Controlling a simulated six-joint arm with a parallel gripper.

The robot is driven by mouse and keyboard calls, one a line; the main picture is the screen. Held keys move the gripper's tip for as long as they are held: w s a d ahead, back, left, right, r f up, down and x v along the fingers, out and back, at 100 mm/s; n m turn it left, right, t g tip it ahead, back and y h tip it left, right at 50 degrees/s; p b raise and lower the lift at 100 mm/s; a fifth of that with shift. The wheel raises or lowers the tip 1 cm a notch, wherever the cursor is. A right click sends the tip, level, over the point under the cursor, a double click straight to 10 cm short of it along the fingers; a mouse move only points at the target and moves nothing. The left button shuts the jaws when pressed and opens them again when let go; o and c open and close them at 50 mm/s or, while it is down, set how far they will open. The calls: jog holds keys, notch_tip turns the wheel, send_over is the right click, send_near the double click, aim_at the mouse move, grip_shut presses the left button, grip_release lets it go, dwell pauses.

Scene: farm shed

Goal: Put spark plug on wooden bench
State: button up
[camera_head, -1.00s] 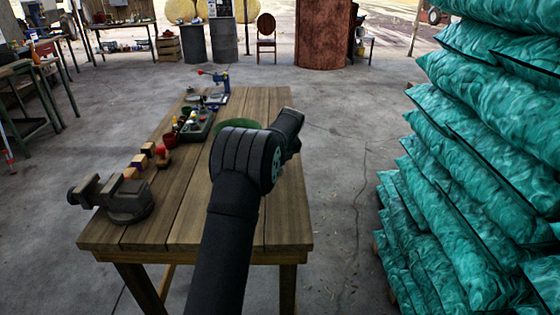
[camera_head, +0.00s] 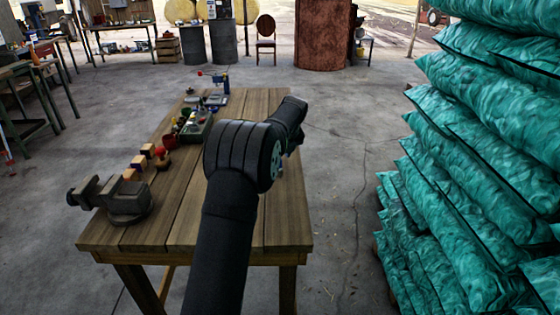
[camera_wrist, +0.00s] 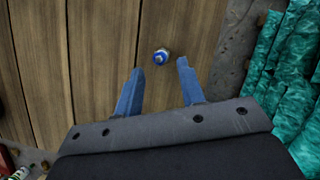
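A small round blue and white thing (camera_wrist: 161,57), which looks like the spark plug seen end-on, shows in the wrist view against the boards of the wooden bench (camera_wrist: 100,40), near the bench's edge. My gripper (camera_wrist: 160,67) is open, with its two blue fingers wide apart and nothing between them. The small thing shows just beyond the fingertips, roughly centred between them, apart from both. In the head view my arm reaches over the wooden bench (camera_head: 190,200) and hides my fingers and the small thing.
A vise (camera_head: 120,200) stands at the bench's near left corner. Small blocks (camera_head: 138,162) and a grey tray (camera_head: 197,130) of items line the left side, with a blue tool (camera_head: 218,88) farther back. Stacked teal sacks (camera_head: 470,190) stand to the right, across a strip of floor.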

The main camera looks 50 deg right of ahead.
jog(key=v, duration=0.7)
jog(key=shift+f, duration=0.1)
jog(key=x, duration=1.2)
jog(key=shift+a+f, duration=0.1)
jog(key=shift+f, duration=0.15)
notch_tip(320, 180, up, 3)
jog(key=shift+r, duration=0.65)
